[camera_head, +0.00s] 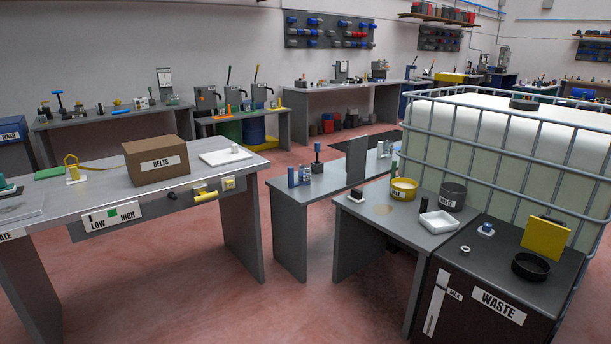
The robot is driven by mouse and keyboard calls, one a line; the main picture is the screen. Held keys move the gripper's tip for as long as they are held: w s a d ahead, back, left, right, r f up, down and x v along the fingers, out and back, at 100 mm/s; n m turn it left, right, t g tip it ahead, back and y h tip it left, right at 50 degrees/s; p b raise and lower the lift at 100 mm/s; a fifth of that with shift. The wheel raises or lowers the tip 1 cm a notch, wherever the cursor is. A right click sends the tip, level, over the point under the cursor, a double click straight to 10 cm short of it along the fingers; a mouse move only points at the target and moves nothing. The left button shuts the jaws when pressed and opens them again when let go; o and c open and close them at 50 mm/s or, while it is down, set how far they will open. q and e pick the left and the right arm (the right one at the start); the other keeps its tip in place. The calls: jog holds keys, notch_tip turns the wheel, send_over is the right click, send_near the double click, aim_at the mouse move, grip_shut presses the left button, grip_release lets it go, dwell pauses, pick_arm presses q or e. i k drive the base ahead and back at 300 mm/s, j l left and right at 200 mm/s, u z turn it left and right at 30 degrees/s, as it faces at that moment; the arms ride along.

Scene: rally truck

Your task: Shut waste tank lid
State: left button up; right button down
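The dark waste tank (470,290) stands at the lower right, with a white WASTE label (498,306) on its front. On its top is a round black filler opening (531,267) with a raised rim. A yellow square lid (545,238) stands raised and tilted behind the opening, apart from its rim. A dark part shows behind the lid's upper edge. The lid's hinge is too small to make out. Neither of my grippers is in view.
A grey table beside the tank holds a white tray (438,222), a dark bin (452,195) and a yellow bowl (403,188). A large caged container (500,140) stands close behind. A workbench with a BELTS box (156,160) is at left. Red floor lies open between.

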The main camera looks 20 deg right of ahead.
aim_at(546, 238)
jog(key=i+l+z, duration=0.25)
jog(key=z, duration=0.2)
jog(key=i+l+z, duration=0.1)
jog(key=i+z, duration=0.2)
jog(key=z, duration=0.15)
jog(key=i+z, duration=0.25)
jog(key=z, duration=0.15)
jog(key=i+z, duration=0.3)
jog(key=z, duration=0.15)
jog(key=i+j+z, duration=0.2)
jog(key=z, duration=0.25)
jog(key=i+l+u, duration=0.1)
jog(key=i, duration=0.3)
jog(key=i+l, duration=0.25)
jog(key=i, duration=0.15)
jog(key=i+l+u, duration=0.15)
jog(key=i, duration=0.25)
jog(key=l, duration=0.05)
